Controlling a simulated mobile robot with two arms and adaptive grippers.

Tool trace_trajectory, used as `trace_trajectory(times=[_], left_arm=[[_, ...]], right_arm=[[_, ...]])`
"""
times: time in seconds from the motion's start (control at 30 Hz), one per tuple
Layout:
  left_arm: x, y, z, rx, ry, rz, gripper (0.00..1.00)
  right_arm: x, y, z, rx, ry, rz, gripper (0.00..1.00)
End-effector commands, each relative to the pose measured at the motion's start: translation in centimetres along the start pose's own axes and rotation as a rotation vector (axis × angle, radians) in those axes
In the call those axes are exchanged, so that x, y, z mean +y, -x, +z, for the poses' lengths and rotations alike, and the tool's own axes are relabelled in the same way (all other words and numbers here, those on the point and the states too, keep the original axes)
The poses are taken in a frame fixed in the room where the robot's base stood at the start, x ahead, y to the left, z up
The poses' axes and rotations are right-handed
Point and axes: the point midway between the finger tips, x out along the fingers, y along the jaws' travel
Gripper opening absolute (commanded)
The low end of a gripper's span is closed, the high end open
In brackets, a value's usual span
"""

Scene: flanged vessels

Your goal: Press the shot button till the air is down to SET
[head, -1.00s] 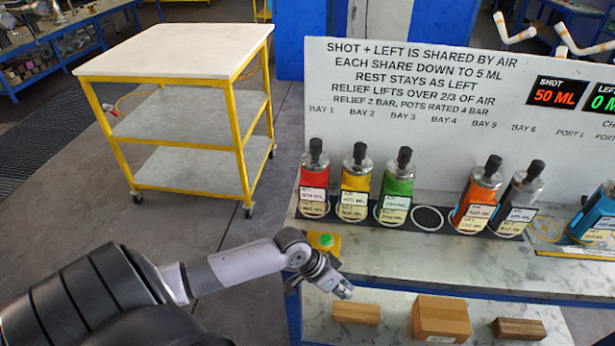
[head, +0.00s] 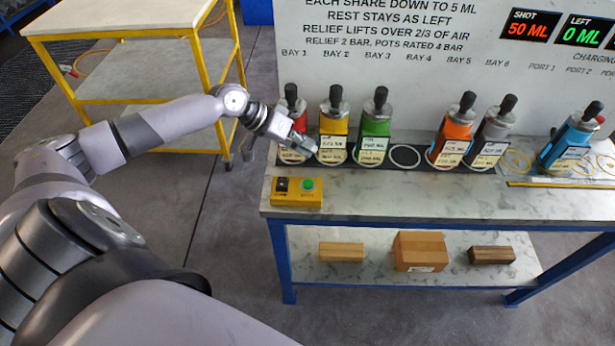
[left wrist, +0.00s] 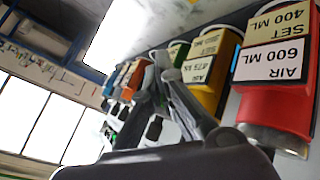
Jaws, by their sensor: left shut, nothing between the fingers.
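The green shot button (head: 308,185) sits on a yellow box (head: 285,199) at the bench's front left corner. My left gripper (head: 308,144) is shut and empty, above and behind the button, in front of the red vessel (head: 294,107), which it partly hides. In the left wrist view its fingers (left wrist: 165,80) are together, with the red vessel (left wrist: 272,106) at right; its upside-down label reads AIR 600 ML, SET 400 ML. The SHOT display (head: 528,27) reads 50 ML and the LEFT display (head: 582,33) reads 0 ML. My right gripper is not in view.
Yellow (head: 334,122), green (head: 376,127), orange (head: 455,131) and grey (head: 494,128) vessels stand in the rack; the fourth bay (head: 405,155) is empty. Wooden blocks (head: 419,251) lie on the lower shelf.

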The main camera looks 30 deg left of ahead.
Motion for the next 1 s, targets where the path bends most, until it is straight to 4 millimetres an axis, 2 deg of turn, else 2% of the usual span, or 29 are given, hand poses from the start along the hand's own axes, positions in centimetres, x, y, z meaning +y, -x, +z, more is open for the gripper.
trace_trajectory(times=[0.27, 0.67, 1.0], left_arm=[[-0.7, -1.0, 0.7, -0.001, -0.001, 0.0, 0.0], [-3.5, -4.8, 3.5, -0.001, -0.001, 0.0, 0.0], [-4.5, -6.2, 4.5, 0.0, -0.001, 0.0, 0.0]], right_arm=[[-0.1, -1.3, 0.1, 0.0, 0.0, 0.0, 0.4], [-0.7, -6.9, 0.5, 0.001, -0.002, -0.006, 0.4], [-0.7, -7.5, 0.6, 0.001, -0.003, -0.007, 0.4]])
